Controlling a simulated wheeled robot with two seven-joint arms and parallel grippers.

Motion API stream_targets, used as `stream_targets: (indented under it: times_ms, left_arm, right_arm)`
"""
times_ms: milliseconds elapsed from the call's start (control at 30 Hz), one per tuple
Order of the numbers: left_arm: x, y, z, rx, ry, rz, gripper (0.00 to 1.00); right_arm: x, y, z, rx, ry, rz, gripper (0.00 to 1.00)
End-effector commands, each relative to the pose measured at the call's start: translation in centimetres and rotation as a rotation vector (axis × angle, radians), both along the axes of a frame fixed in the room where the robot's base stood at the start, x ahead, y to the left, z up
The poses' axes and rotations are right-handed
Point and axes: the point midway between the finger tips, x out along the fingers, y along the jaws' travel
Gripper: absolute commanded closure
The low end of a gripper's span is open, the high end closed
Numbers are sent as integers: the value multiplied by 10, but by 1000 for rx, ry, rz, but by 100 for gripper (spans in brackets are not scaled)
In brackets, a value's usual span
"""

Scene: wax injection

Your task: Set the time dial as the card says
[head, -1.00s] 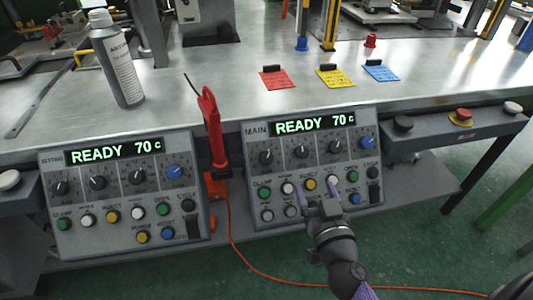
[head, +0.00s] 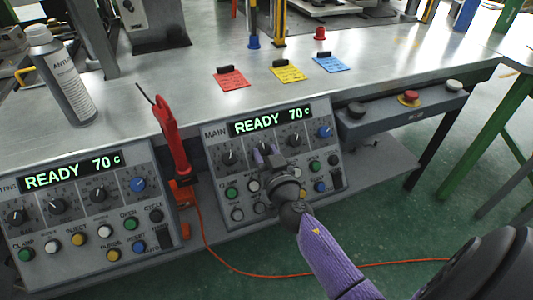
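The MAIN panel (head: 215,143) shows "READY 70 c" above a row of black dials and one blue dial (head: 325,131); the dial labels are too small to read. My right gripper (head: 266,153) is at the second dial from the left, its purple fingers apart and largely covering that dial. I cannot tell whether they touch it. A red card (head: 231,81), a yellow card (head: 289,73) and a blue card (head: 331,64) lie on the table under black clips; their writing is unreadable. My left gripper is not in view.
A second panel (head: 75,210), also reading "READY 70 c", stands at the left. A red tool (head: 171,135) hangs between the panels, with an orange cable below. A spray bottle (head: 62,78) stands on the metal table (head: 190,60). A button box (head: 385,115) is at the right.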

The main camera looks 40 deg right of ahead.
Motion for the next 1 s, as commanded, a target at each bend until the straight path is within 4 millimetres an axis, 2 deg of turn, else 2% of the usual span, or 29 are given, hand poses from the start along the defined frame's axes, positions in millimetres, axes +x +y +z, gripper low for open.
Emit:
stream_targets:
  times_ms: [33,167,200,567,1000]
  left_arm:
    - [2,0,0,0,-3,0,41]
    - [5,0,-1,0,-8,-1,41]
    - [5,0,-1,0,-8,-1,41]
    - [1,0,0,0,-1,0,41]
    - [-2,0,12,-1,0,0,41]
  right_arm:
    - [0,0,0,0,0,0,71]
    - [0,0,0,0,0,0,99]
    - [0,0,0,0,0,0,100]
    - [-1,-1,0,-38,9,34,100]
    - [-1,-6,3,-307,74,264,100]
